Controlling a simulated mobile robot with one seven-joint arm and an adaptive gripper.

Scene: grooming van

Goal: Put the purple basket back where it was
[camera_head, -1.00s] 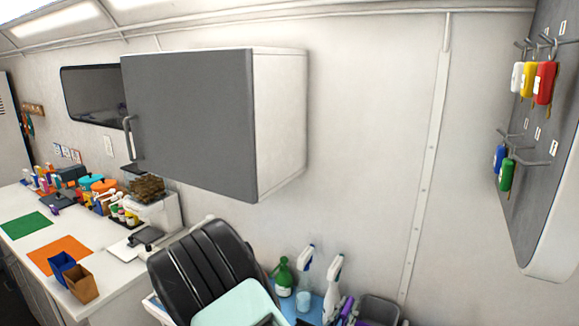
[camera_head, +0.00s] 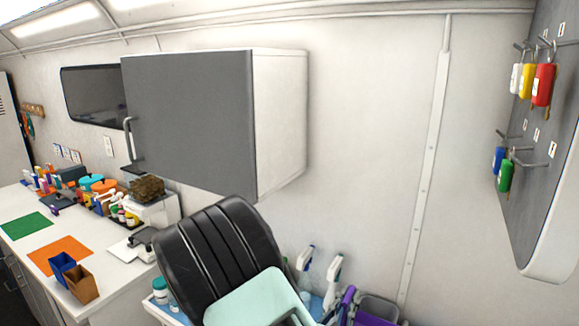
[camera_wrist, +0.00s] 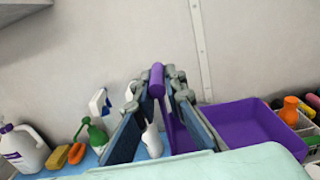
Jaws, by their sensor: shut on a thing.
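The purple basket (camera_wrist: 245,122) shows in the wrist view right of centre, its open box partly behind the pale green edge of my own arm. My gripper (camera_wrist: 158,82) is shut on its purple handle bar, which stands up between the two fingers. In the head view a piece of the purple basket (camera_head: 372,320) shows at the bottom edge. My black and pale green arm hides most of the gripper there. I cannot tell whether the basket's underside touches the surface below.
Spray bottles (camera_wrist: 99,103), a green bottle (camera_wrist: 94,133) and a white jug (camera_wrist: 22,148) stand left of the gripper. A bin with orange-capped bottles (camera_wrist: 291,108) is at the right. A grey cabinet (camera_head: 190,120) overhangs the area. Keys hang on a rack at the right.

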